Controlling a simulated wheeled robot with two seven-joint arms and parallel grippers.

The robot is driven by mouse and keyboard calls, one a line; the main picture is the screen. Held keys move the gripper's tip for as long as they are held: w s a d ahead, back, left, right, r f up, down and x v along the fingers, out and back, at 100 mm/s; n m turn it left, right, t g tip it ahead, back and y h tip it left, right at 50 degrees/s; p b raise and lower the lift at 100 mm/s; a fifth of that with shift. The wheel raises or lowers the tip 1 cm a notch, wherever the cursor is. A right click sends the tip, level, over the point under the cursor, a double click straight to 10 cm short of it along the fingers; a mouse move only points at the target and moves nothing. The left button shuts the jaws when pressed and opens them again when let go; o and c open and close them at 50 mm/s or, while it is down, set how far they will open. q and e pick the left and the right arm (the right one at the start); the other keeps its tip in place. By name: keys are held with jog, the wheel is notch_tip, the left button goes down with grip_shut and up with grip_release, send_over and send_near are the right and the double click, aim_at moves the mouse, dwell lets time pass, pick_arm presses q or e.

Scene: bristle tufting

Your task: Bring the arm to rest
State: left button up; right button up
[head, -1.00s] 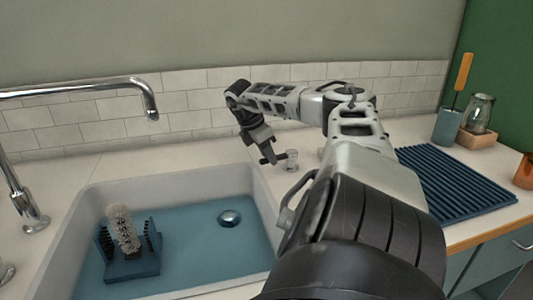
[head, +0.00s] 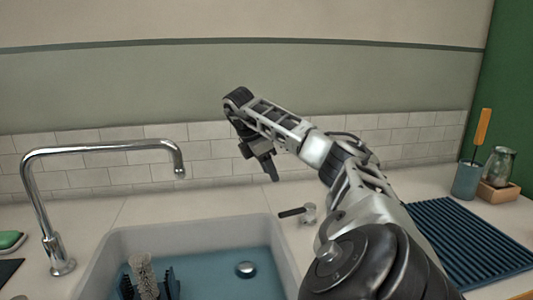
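My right gripper (head: 268,167) hangs in the air at the end of my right arm, above the counter behind the sink and in front of the tiled wall. Its dark fingers point down and look close together from this side, but any gap between them cannot be made out. I see nothing held in it. My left gripper is out of view. A pale bristle brush (head: 143,272) stands upright in a blue holder (head: 172,284) in the sink, cut off by the lower edge of the picture.
The sink (head: 190,233) has a chrome faucet (head: 45,205) at its left. A small metal fitting with a black lever (head: 309,213) stands below my gripper. At the right are a ribbed blue mat (head: 470,240), a blue cup (head: 467,180) and a glass jar (head: 498,165).

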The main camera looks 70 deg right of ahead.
jog(key=shift+p+v, duration=0.4)
jog(key=shift+v, duration=0.4)
